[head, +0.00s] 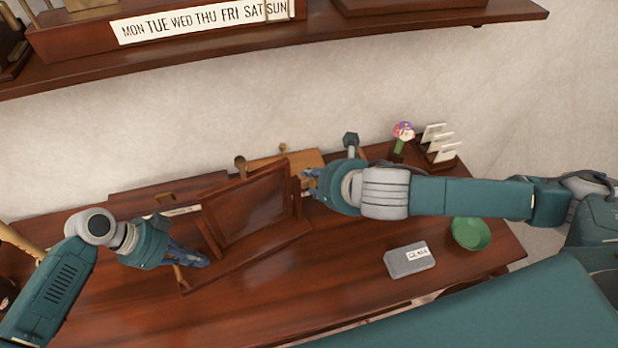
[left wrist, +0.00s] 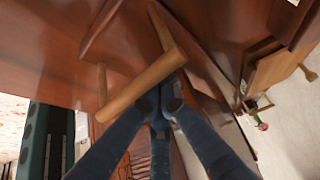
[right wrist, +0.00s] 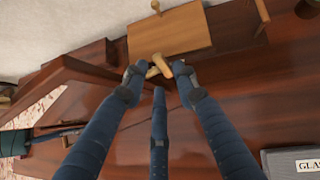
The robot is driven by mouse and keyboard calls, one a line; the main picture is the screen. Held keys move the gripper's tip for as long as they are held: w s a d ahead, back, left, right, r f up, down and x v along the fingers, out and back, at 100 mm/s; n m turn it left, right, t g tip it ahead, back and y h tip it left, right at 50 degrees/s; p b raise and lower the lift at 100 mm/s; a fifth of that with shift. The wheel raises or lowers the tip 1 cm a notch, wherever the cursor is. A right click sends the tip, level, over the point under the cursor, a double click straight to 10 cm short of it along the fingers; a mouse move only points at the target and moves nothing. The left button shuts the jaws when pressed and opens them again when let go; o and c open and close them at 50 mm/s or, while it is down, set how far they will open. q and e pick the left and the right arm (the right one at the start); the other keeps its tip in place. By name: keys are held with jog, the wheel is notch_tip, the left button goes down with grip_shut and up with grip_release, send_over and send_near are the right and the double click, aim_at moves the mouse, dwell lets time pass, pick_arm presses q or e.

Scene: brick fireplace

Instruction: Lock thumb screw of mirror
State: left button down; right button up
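The mirror (head: 250,208) has a dark red-brown wooden frame and leans on its wooden stand on the desk. A pale wooden thumb screw (right wrist: 158,64) shows in the right wrist view, next to the frame's edge. My right gripper (head: 311,183) is at the mirror's right side; in the right wrist view its fingertips (right wrist: 158,80) are spread on either side of the thumb screw. My left gripper (head: 195,260) is low at the mirror's left side. In the left wrist view its fingertips (left wrist: 161,92) are close together at a light wooden bar (left wrist: 140,88); their grip on it is unclear.
A green bowl (head: 471,233) and a grey box (head: 409,261) labelled "GLASS" lie on the desk (head: 330,285) at right. A flower (head: 403,131) and a card holder (head: 440,152) stand at the back right. A wall shelf (head: 330,37) hangs above.

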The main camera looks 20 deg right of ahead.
aim_at(310, 179)
jog(key=x, duration=0.5)
jog(key=shift+f, duration=0.15)
jog(key=shift+w, duration=0.1)
grip_shut()
